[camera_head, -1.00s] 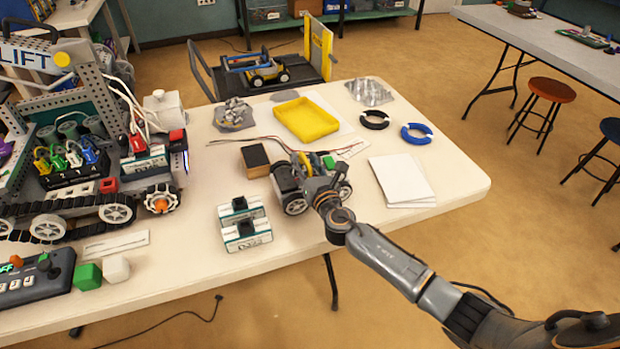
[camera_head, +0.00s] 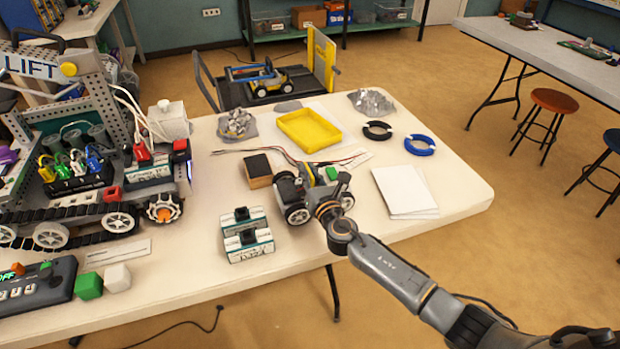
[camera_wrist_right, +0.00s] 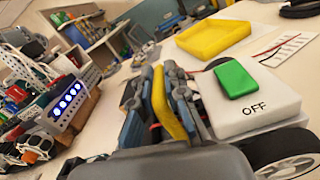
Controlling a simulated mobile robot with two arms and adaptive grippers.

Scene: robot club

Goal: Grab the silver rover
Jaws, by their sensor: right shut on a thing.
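The silver rover (camera_head: 291,187), a small wheeled vehicle with dark wheels, stands on the white table near its front edge. My right gripper (camera_head: 318,192) is at the rover, and my wrist hides part of the rover in the head view. In the right wrist view, the fingers (camera_wrist_right: 165,102) are closed with a narrow yellow part between them. A white block marked OFF with a green switch (camera_wrist_right: 235,79) and a dark wheel (camera_wrist_right: 288,158) show just right of the fingers. My left gripper is not in view.
Battery-like modules (camera_head: 247,242) stand left of the rover, a dark-topped block (camera_head: 257,170) behind it. White sheets (camera_head: 404,190) lie right. A yellow tray (camera_head: 308,130) and black and blue rings (camera_head: 419,145) lie farther back. A large tracked robot (camera_head: 75,215) fills the left.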

